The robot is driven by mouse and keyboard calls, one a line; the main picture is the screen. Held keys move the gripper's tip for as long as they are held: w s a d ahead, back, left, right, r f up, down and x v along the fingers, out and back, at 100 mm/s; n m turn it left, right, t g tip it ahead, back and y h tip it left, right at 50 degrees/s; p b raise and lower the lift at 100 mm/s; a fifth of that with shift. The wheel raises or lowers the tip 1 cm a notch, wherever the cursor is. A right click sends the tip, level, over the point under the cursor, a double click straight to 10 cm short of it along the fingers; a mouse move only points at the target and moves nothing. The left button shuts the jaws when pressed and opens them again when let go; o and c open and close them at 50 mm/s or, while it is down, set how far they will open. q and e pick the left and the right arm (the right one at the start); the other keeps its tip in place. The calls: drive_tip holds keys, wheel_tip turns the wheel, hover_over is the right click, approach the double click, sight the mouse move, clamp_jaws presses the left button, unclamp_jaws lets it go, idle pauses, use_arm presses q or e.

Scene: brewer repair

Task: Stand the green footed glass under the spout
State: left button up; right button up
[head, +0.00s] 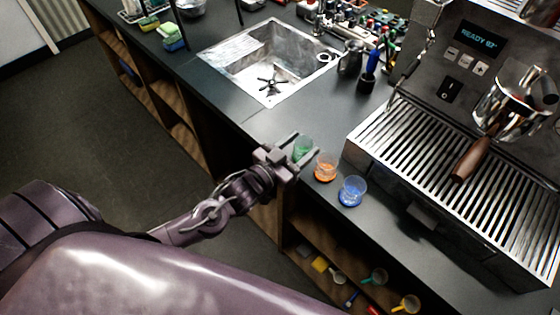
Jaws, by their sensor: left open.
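The green footed glass (303,147) stands on the dark counter at the near edge, left of an orange-footed glass. My left gripper (294,149) is open at the green glass, with its fingers on either side or very close to it. I cannot tell whether the fingers touch the glass. The spout is under the portafilter (504,108) of the espresso machine, at the right. Its outlet is not clearly visible. The slatted drip tray (420,160) below it is bare. My right gripper is not in view.
The orange glass (326,167) and the blue glass (352,191) stand close to the right of the green one. The portafilter's wooden handle (472,160) juts over the drip tray. A sink (270,62) lies behind. Open shelves with several coloured scoops are below the counter.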

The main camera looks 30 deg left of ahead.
use_arm(q)
drive_tip(key=b+v, duration=0.1)
drive_tip(key=v, duration=0.7)
drive_tip(key=shift+s, duration=0.3)
drive_tip(key=shift+a+r, duration=0.1)
drive_tip(key=shift+a, duration=0.05)
drive_tip(key=s+a+f+n+g+y, duration=0.15)
drive_tip(key=a+f, duration=0.25)
drive_tip(key=f, duration=0.6)
drive_tip(key=s+a+f+g+y, duration=0.2)
drive_tip(key=a+f+g+y, duration=0.1)
drive_tip(key=f, duration=0.8)
drive_tip(key=s+a+f+g+y, duration=0.2)
drive_tip(key=a+f, duration=0.2)
drive_tip(key=f, duration=0.6)
drive_tip(key=s+f+g, duration=0.4)
drive_tip(key=s+f, duration=0.6)
drive_tip(key=f, duration=0.2)
drive_tip(key=s+d+f+g, duration=0.2)
drive_tip(key=s+d+f, duration=0.1)
drive_tip(key=s, duration=0.4)
drive_tip(key=s+d+f+g, duration=0.3)
drive_tip(key=s+f, duration=0.3)
drive_tip(key=s, duration=0.2)
drive_tip(key=shift+d, duration=0.7)
drive_tip(key=shift+s+g, duration=0.1)
drive_tip(key=shift+g, duration=0.15)
